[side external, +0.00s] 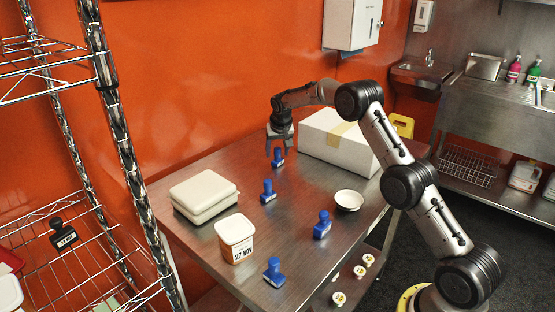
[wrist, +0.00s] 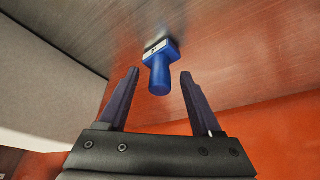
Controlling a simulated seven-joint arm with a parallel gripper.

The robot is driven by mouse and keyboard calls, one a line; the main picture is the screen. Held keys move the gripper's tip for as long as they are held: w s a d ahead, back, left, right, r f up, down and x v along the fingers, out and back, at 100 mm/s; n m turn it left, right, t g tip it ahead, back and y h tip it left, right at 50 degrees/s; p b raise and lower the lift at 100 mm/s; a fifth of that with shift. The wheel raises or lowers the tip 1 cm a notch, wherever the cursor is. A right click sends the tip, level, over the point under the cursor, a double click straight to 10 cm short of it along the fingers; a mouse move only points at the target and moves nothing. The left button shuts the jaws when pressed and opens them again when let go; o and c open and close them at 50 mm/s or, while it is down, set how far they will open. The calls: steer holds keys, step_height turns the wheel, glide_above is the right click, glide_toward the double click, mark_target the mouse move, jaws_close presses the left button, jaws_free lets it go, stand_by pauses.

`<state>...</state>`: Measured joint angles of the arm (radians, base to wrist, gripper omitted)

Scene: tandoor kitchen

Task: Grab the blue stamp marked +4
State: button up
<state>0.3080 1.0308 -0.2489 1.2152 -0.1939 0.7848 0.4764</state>
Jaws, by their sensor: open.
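Several blue stamps stand on the steel table (side external: 190,255). One blue stamp (side external: 278,159) is at the back, directly below my gripper (side external: 280,148). The others are a stamp (side external: 268,193) near the middle, a stamp (side external: 322,226) to the right and a stamp (side external: 273,272) at the front. In the wrist view, one blue stamp (wrist: 158,72) shows between and just beyond the fingertips of my gripper (wrist: 160,76). The fingers are open and empty, with gaps on both sides of its handle. No +4 mark is readable on any stamp.
A large white box (side external: 335,140) stands close to the right of my gripper. Pale stacked containers (side external: 204,194), a tub labelled 27 NOV (side external: 235,238) and a white bowl (side external: 349,200) stand on the table. The orange wall (side external: 220,80) is close behind. A wire shelf (side external: 75,240) is at left.

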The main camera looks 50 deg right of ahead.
steer(key=shift+c, duration=0.2)
jaws_close()
steer(key=shift+r, duration=0.1)
